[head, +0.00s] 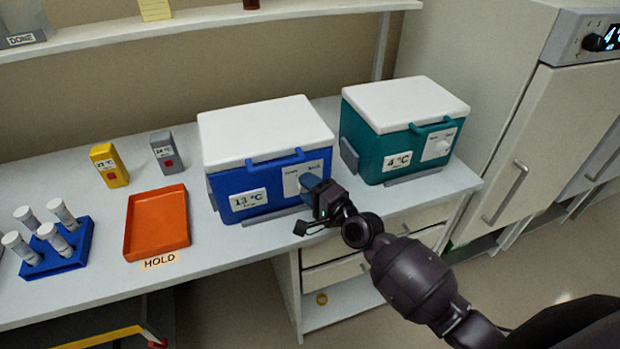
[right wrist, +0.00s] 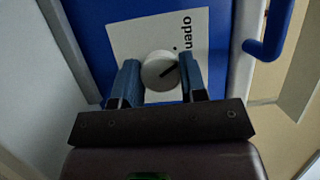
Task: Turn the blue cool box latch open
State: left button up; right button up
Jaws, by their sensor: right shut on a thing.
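The blue cool box (head: 225,183) with a white lid and a "13 °C" label stands on the bench in the head view. The gripper hides the knob in the head view. My left gripper is not in view.
A green cool box (head: 376,146) labelled "4 °C" stands close to the right. To the left are an orange tray (head: 130,250), a blue rack (head: 80,262) with several vials, and yellow (head: 116,172) and grey (head: 164,143) devices. Drawers (head: 335,272) lie below the bench.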

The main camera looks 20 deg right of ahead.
pick_arm(q)
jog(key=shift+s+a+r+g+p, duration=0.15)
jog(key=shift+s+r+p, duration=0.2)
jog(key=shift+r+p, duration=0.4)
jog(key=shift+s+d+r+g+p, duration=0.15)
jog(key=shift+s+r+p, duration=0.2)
jog(key=shift+p, duration=0.7)
pick_arm(e)
jog(key=shift+n+g+h, duration=0.3)
jog(key=shift+n+g, duration=0.2)
jog(key=shift+n, duration=0.9)
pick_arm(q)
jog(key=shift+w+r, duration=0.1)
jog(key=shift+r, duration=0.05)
pick_arm(e)
jog(key=o, duration=0.9)
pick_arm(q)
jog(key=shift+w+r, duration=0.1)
pick_arm(e)
jog(key=shift+o, duration=0.2)
pick_arm(q)
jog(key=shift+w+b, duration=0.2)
jog(key=shift+b, duration=0.25)
pick_arm(e)
jog(key=v, duration=1)
jog(key=shift+s, duration=0.4)
